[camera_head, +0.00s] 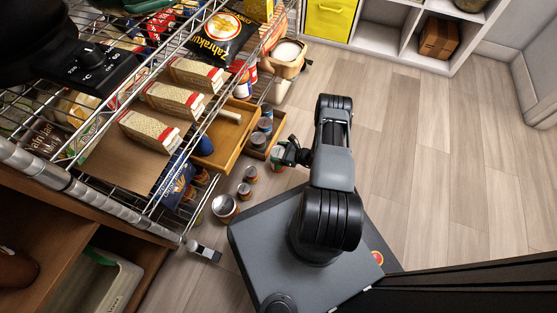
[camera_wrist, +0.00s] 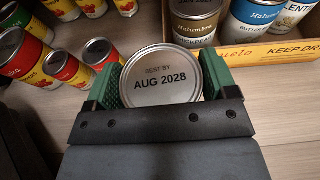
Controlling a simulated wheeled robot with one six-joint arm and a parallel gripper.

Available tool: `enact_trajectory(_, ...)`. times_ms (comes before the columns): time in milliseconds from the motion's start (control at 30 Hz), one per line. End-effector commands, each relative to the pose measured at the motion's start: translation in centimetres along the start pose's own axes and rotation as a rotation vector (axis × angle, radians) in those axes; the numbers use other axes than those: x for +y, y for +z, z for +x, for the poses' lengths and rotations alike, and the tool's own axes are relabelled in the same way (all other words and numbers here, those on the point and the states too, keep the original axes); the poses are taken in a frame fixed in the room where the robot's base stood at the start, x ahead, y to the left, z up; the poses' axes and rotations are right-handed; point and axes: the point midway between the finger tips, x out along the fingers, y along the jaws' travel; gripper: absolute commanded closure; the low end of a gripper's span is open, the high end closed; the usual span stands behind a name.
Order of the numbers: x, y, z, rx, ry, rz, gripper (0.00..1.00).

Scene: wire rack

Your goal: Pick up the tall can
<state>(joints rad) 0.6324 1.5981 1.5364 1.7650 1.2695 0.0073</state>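A tall can stands among the fingers of my gripper. In the wrist view its silver lid (camera_wrist: 161,78) reads "BEST BY AUG 2028"; its side is mostly hidden. My gripper (camera_wrist: 161,72) has its two green fingers on either side of this can, close to its wall. Whether they press on it I cannot tell.
Several red-and-yellow cans (camera_wrist: 62,66) stand left of my gripper. A cardboard tray (camera_wrist: 265,52) with larger cans is just beyond it. The wire rack (camera_head: 150,215) rises to the left. Open wooden floor (camera_head: 430,160) lies to the right.

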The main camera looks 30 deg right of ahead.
Motion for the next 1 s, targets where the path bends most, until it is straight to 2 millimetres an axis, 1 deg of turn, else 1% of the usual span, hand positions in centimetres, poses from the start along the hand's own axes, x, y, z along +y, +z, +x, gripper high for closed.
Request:
enact_trajectory(33, 0.02, -0.01, 0.0, 0.0, 0.0, 0.0, 0.32)
enact_trajectory(67, 0.02, -0.01, 0.0, 0.0, 0.0, 0.0, 0.34)
enact_trajectory(700, 0.06, -0.04, -0.01, 0.0, 0.001, 0.0, 0.96)
enact_trajectory(1000, -0.02, 0.3, -0.08, -0.002, 0.001, -0.001, 0.96)
